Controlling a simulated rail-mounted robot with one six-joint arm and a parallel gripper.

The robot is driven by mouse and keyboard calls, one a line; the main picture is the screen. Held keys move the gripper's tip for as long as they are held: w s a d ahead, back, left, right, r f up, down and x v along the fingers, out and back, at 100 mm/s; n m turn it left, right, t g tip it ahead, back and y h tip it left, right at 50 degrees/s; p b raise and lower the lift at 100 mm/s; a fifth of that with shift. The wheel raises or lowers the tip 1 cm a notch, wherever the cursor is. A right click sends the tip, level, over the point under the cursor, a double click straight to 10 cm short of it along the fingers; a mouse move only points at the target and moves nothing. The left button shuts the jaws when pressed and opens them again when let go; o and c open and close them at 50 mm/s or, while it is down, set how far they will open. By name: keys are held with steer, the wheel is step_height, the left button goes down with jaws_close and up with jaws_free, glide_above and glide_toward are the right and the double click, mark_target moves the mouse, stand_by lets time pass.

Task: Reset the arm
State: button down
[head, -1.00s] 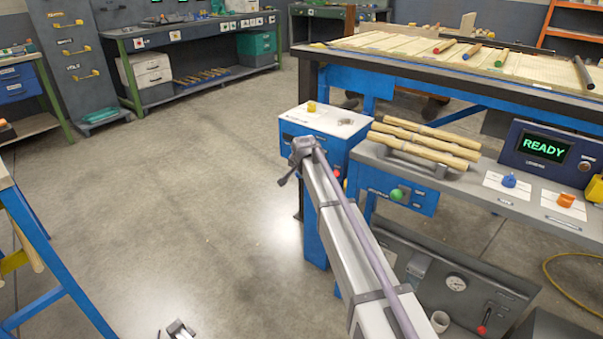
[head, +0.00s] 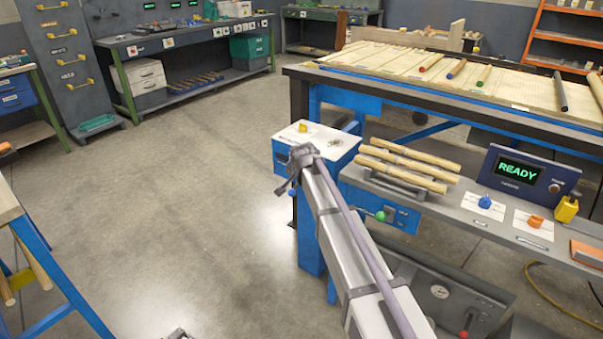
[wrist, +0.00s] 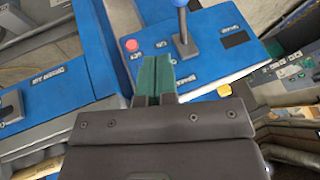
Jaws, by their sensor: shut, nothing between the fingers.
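In the wrist view my gripper (wrist: 156,77) has its two green fingers side by side and touching, with nothing between them. It hangs over the blue control panel (wrist: 217,62), which carries a red button (wrist: 130,45) and a lever with a blue ball (wrist: 180,3). I cannot tell how far the fingertips are above the panel. In the head view my arm (head: 335,225) reaches from the lower right up toward the small blue cabinet (head: 285,158).
Several wooden spindles (head: 405,168) lie on a rack on the grey bench beside the READY display (head: 517,170). A long table (head: 400,95) with coloured rods stands behind. A blue-legged stand (head: 60,270) is at the left. The floor (head: 190,200) between is clear.

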steer(key=s+d+f+n+g, duration=0.15)
steer(key=s+d, duration=0.35)
steer(key=s, duration=0.8)
steer(key=s+d+n+g, duration=0.3)
steer(key=s+d, duration=0.3)
steer(key=s, duration=0.7)
steer(key=s+d+n+g, duration=0.2)
steer(key=s+d, duration=0.3)
steer(key=s, duration=0.7)
step_height(320, 180, up, 13)
steer(key=w+p, duration=0.1)
steer(key=p, duration=1.2)
steer(key=shift+d+r, duration=0.15)
steer(key=shift+d, duration=0.2)
steer(key=c, duration=1.8)
jaws_free()
steer(key=shift+w, duration=0.1)
